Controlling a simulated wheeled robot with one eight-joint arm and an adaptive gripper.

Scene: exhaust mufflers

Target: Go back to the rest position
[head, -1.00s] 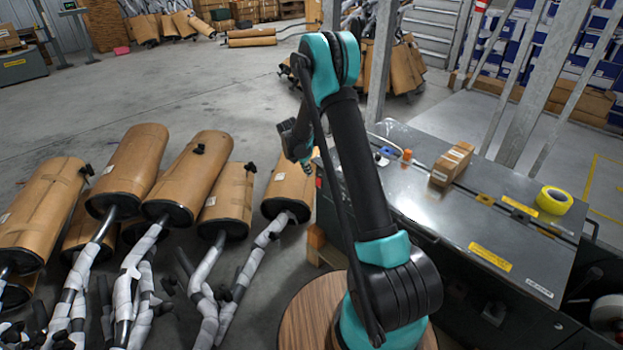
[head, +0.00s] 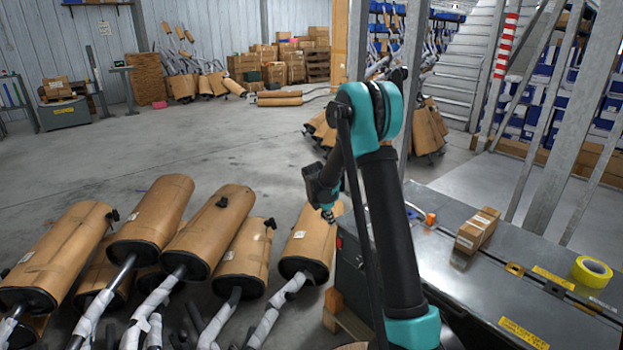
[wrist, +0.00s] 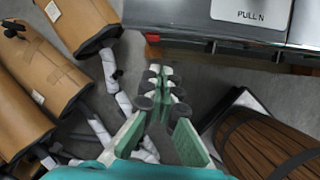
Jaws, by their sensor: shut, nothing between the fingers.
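My gripper (head: 328,213) hangs from my raised arm in the head view, pointing down, left of the grey workbench (head: 430,255) and near the right end of the row of mufflers. In the wrist view my gripper (wrist: 162,82) shows its green fingers and dark pads, shut and empty, over the grey floor. The brown-wrapped mufflers (head: 150,215) stand apart from it on the left, with white-wrapped pipes. Brown mufflers also show at the left of the wrist view (wrist: 85,20).
A small cardboard box (head: 477,230) and a yellow tape roll (head: 591,271) lie on the workbench. A wooden round surface (wrist: 265,150) is at the lower right of the wrist view. Metal posts (head: 412,80) rise behind the arm. Open floor (head: 230,140) lies beyond the mufflers.

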